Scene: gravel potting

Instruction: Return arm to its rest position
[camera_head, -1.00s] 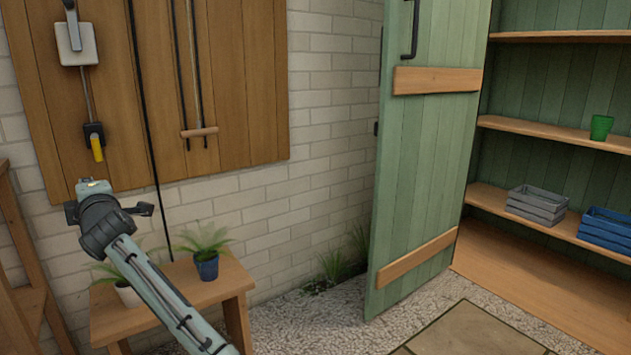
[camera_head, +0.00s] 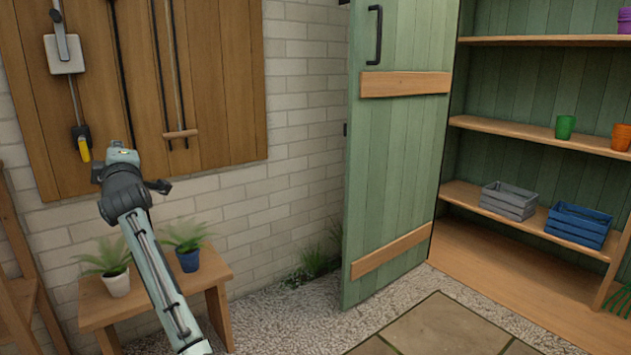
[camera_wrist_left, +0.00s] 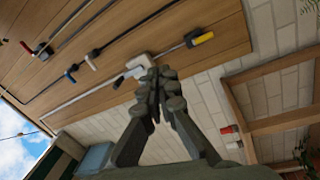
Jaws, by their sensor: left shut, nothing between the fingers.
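My left arm (camera_head: 155,270) reaches up from the bottom of the head view. My right gripper is in neither view.
A wooden bench (camera_head: 215,283) with two potted plants stands under my left arm. A green door (camera_head: 395,170) stands open beside shelves holding a grey crate (camera_head: 508,201), a blue crate (camera_head: 578,225) and coloured pots. The gravel floor (camera_head: 290,320) between bench and door is clear.

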